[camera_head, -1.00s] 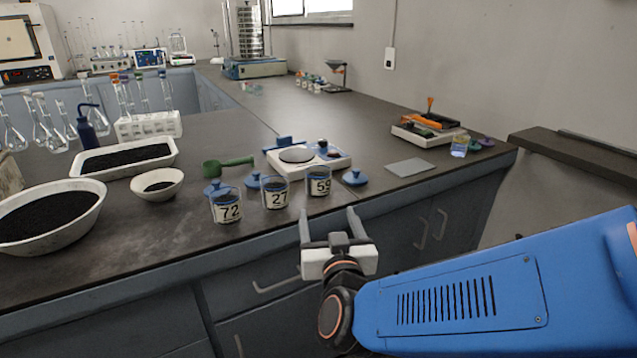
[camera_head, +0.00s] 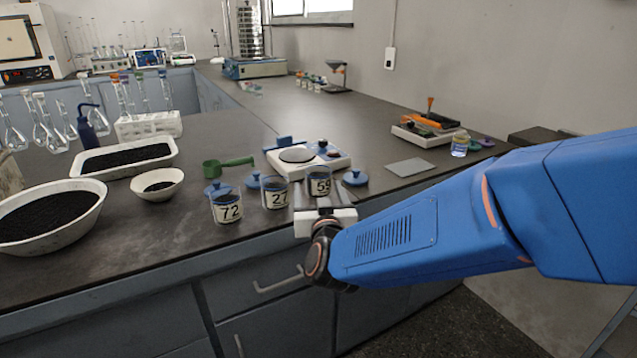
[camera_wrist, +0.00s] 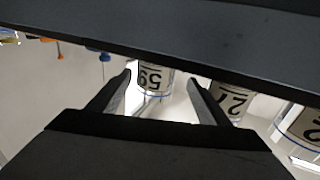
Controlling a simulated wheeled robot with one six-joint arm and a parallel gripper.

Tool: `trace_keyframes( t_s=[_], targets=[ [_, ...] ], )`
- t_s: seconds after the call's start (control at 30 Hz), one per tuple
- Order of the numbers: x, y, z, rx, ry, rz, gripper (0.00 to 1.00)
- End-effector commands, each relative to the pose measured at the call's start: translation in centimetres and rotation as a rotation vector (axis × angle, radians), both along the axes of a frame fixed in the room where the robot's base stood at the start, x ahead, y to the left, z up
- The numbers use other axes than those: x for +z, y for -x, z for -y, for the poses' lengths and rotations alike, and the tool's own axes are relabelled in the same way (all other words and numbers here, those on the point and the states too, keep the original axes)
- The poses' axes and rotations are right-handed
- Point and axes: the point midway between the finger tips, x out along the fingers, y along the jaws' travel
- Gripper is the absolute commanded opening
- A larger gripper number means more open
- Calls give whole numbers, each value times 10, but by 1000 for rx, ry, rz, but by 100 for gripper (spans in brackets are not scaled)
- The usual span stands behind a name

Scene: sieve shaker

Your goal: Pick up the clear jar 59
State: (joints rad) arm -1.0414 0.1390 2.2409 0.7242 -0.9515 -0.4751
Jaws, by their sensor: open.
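The clear jar 59 (camera_head: 319,184) stands upright near the front edge of the dark bench, with dark contents and a white label. In the wrist view the jar 59 (camera_wrist: 154,78) appears upside down, between and beyond the fingertips. My gripper (camera_head: 316,192) is open and in front of the jar, its tips overlapping the jar's lower part in the head view. The open gripper (camera_wrist: 160,88) also shows in the wrist view with nothing held. Whether a finger touches the jar cannot be told.
Jar 27 (camera_head: 275,194) stands close to the left of jar 59, and jar 72 (camera_head: 227,208) further left. A balance (camera_head: 306,158) stands behind. A blue lid (camera_head: 355,178) lies just right of jar 59. A grey plate (camera_head: 410,167) lies further right.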

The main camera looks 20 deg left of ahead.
Motion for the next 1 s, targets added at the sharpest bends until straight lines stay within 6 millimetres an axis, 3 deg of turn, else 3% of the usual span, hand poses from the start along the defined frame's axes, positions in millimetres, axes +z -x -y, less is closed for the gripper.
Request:
trace_keyframes(
  t_s=[0.17,0.5,0.77,0.97,1.0],
  targets=[
    [0,-8,-2,-2,0,0,71],
    [1,-47,-17,-1,1,-2,71],
    [2,-50,-19,0,0,-1,71],
    [2,-50,-19,0,0,-1,23],
    [2,-50,-19,0,0,-1,22]
  ],
)
